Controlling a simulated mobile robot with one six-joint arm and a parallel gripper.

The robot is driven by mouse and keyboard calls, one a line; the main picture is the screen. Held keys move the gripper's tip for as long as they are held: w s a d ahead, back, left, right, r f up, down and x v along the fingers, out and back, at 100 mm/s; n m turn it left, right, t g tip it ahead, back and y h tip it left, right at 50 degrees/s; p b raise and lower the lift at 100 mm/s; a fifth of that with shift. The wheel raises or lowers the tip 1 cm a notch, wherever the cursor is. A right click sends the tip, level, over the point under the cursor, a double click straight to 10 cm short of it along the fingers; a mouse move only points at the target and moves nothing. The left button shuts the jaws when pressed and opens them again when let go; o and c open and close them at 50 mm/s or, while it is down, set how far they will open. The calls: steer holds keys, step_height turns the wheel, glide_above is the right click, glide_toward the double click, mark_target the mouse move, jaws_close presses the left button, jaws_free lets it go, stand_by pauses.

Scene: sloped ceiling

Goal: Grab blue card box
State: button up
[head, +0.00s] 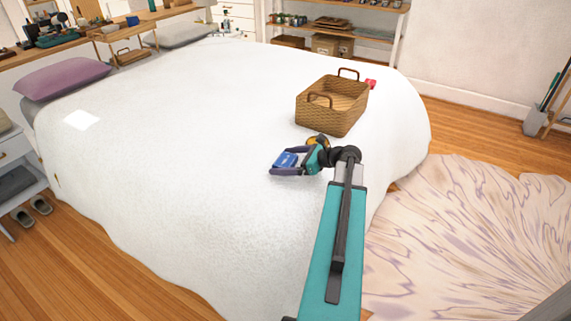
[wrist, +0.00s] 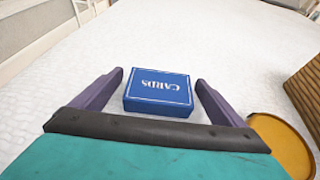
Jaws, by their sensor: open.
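The blue card box (wrist: 158,92), with white lettering that reads CARDS, lies flat on the white bed. In the wrist view it sits between the two purple fingers of my gripper (wrist: 158,92), with a gap on each side. My gripper is open and holds nothing. In the head view my gripper (head: 277,163) is low over the bed, and the blue card box (head: 286,160) shows between its fingers. Whether the fingers touch the bed cannot be told.
A wicker basket (head: 332,118) with handles stands on the bed (head: 190,120) behind my gripper. A round yellow thing (wrist: 284,145) lies close beside the right finger. A small red thing (head: 371,84) is behind the basket. The bed to the left is clear up to a purple pillow (head: 62,78).

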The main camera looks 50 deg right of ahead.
mark_target(287, 160)
stand_by(0.4)
steer(key=c, duration=1.2)
steer(key=shift+c, duration=0.2)
steer(key=shift+r, duration=0.15)
steer(key=shift+r, duration=0.9)
steer(key=shift+s+d+r, duration=0.1)
steer(key=shift+d+r, duration=0.05)
steer(key=shift+r, duration=0.7)
steer(key=s+d, duration=0.3)
steer(key=s, duration=0.1)
steer(key=s+d+r, duration=0.1)
steer(key=s+d, duration=0.2)
steer(key=s, duration=0.1)
steer(key=s+d, duration=0.4)
steer(key=shift+r+p, duration=0.15)
steer(key=shift+p, duration=0.15)
